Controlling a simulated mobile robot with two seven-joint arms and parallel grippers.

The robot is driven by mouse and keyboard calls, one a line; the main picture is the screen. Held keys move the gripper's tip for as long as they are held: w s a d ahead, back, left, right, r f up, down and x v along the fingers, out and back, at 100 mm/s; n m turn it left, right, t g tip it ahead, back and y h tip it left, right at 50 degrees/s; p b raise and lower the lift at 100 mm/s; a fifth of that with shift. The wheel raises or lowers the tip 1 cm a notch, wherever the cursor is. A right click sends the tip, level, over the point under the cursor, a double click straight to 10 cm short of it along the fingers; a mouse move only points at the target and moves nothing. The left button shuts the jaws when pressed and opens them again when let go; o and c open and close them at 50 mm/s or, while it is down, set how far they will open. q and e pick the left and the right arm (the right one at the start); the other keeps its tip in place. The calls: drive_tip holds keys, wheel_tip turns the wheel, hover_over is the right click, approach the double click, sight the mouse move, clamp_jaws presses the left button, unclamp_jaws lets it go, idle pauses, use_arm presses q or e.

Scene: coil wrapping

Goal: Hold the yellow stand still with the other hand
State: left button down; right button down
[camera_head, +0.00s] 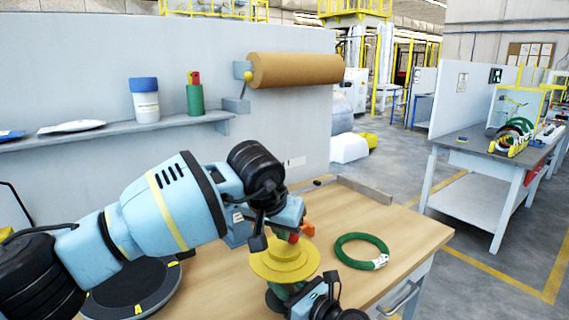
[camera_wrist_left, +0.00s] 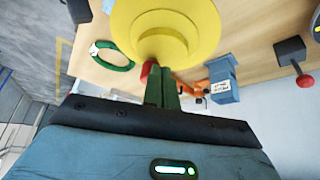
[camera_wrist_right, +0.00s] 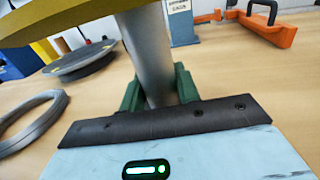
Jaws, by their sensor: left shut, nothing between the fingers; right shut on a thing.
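The yellow stand (camera_head: 285,263) shows in the head view as stacked round discs above the wooden table. In the left wrist view its yellow top (camera_wrist_left: 165,25) lies just beyond my left fingertips. My left gripper (camera_head: 283,234) is above the stand, its green fingers (camera_wrist_left: 161,88) shut together with nothing between them; I cannot tell whether they touch the stand. My right gripper (camera_wrist_right: 158,92) is shut on the stand's grey post (camera_wrist_right: 147,50), below the yellow disc (camera_wrist_right: 60,22). In the head view, the stand's lower part is mostly hidden by my right gripper.
A green coil (camera_head: 362,252) lies on the table right of the stand. A black round turntable (camera_head: 133,290) is at the left. A grey wire coil (camera_wrist_right: 32,120) and an orange tool (camera_wrist_right: 265,27) lie on the table. A brown roll (camera_head: 295,70) hangs on the wall panel.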

use_arm(q)
drive_tip(key=shift+s+d, duration=0.3)
drive_tip(key=shift+d, duration=0.65)
idle(0.6)
drive_tip(key=shift+s, duration=0.15)
drive_tip(key=shift+s, duration=0.25)
drive_tip(key=shift+r, duration=0.1)
wheel_tip(320, 180, up, 6)
drive_tip(key=shift+f, duration=0.1)
idle(0.6)
drive_tip(key=shift+w+a+f, duration=0.2)
drive_tip(key=shift+a+f, duration=0.15)
drive_tip(key=shift+f, duration=0.65)
drive_tip(key=shift+w+a+f, duration=0.2)
drive_tip(key=shift+a+f, duration=0.2)
drive_tip(key=shift+f, duration=0.6)
drive_tip(key=shift+w+a+f, duration=0.2)
drive_tip(key=shift+a+f, duration=0.15)
drive_tip(key=shift+f, duration=0.65)
